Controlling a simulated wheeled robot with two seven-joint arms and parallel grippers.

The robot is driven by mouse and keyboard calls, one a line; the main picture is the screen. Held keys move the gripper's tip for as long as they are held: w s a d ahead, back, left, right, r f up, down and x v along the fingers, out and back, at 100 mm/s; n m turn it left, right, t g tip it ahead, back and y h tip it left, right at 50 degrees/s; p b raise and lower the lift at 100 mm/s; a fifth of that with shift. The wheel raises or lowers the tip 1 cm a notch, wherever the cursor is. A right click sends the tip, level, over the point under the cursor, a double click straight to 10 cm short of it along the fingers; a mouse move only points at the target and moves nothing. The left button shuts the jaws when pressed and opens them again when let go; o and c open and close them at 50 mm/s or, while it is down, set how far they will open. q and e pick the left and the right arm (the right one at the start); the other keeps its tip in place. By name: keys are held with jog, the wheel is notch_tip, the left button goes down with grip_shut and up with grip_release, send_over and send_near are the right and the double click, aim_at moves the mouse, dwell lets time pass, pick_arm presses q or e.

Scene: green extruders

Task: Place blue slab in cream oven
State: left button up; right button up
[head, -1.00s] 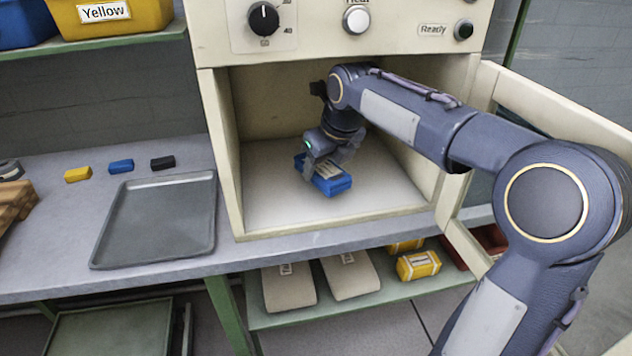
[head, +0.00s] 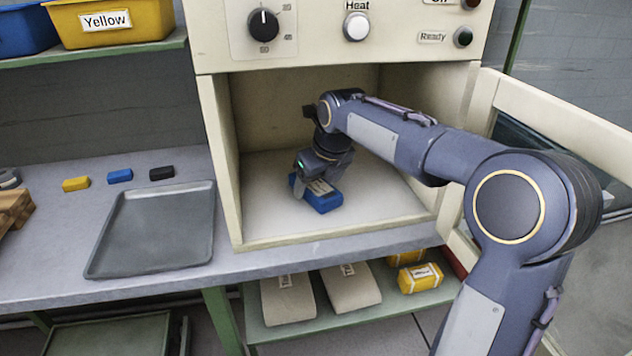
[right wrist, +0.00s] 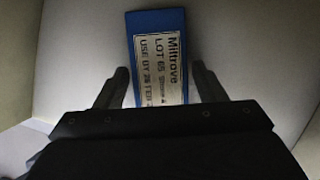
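The cream oven (head: 222,160) stands open in the head view, its door (head: 560,112) swung out to the right. The blue slab (head: 322,203) is inside, on or very near the pale oven floor, left of the middle. In the right wrist view the slab (right wrist: 157,22) shows a white printed label. My right gripper (head: 318,188) reaches into the oven over the slab. In the right wrist view its fingers (right wrist: 160,72) stand on both sides of the slab, with narrow gaps, and look open. My left gripper is out of view.
A grey tray (head: 150,262) lies on the bench left of the oven. Yellow (head: 76,184), blue (head: 120,176) and black (head: 162,173) blocks lie behind it. The oven floor around the slab is clear. A shelf below holds pale bags (head: 350,288) and yellow packs (head: 420,278).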

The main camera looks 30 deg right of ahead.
jog(key=shift+o, duration=0.7)
